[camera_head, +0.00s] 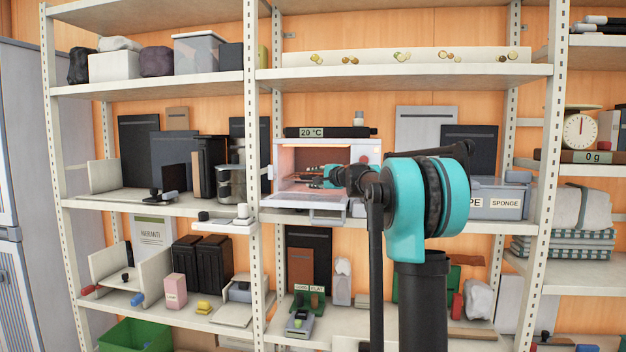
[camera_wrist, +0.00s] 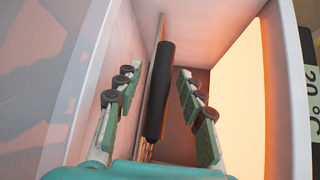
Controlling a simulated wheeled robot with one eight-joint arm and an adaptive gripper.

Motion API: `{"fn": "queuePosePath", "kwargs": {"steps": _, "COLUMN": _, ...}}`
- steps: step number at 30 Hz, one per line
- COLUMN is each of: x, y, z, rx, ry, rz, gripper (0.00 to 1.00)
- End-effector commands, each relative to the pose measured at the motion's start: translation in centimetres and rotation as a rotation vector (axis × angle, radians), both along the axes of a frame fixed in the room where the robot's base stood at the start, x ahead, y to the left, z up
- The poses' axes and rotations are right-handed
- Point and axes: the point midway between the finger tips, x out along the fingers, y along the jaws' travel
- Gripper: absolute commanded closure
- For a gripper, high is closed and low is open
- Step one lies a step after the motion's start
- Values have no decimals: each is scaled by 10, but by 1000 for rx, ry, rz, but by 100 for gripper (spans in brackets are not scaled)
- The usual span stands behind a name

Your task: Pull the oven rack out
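The oven (camera_head: 373,152) is a white box on the middle shelf, its front open and its inside lit orange. My gripper (camera_head: 318,178) reaches into its opening in the head view. In the wrist view a dark cylindrical bar (camera_wrist: 160,90), seemingly the rack's handle, lies between the fingers of my gripper (camera_wrist: 157,105). A thin pale edge and some wires, seemingly the rack (camera_wrist: 158,35), show at the bar's ends. The fingers are open, with a gap on each side of the bar. Most of the rack is hidden.
A "20 °C" display (camera_head: 311,132) sits on top of the oven; it also shows in the wrist view (camera_wrist: 312,85). The oven walls are close around my gripper. A shelf upright (camera_head: 251,180) stands just left. A labelled grey box (camera_head: 505,198) is to the right.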

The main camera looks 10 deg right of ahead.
Motion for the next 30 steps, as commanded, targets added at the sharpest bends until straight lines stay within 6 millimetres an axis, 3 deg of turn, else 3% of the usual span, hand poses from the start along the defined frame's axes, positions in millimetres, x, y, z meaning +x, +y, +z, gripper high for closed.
{"fn": "queuePosePath", "kwargs": {"steps": 6, "x": 0, "y": 0, "z": 0, "rx": 0, "ry": 0, "rz": 0, "gripper": 61}}
{"fn": "queuePosePath", "kwargs": {"steps": 16, "x": 0, "y": 0, "z": 0, "rx": 0, "ry": 0, "rz": 0, "gripper": 100}}
{"fn": "queuePosePath", "kwargs": {"steps": 30, "x": -7, "y": 2, "z": 0, "rx": 0, "ry": 0, "rz": 0, "gripper": 100}}
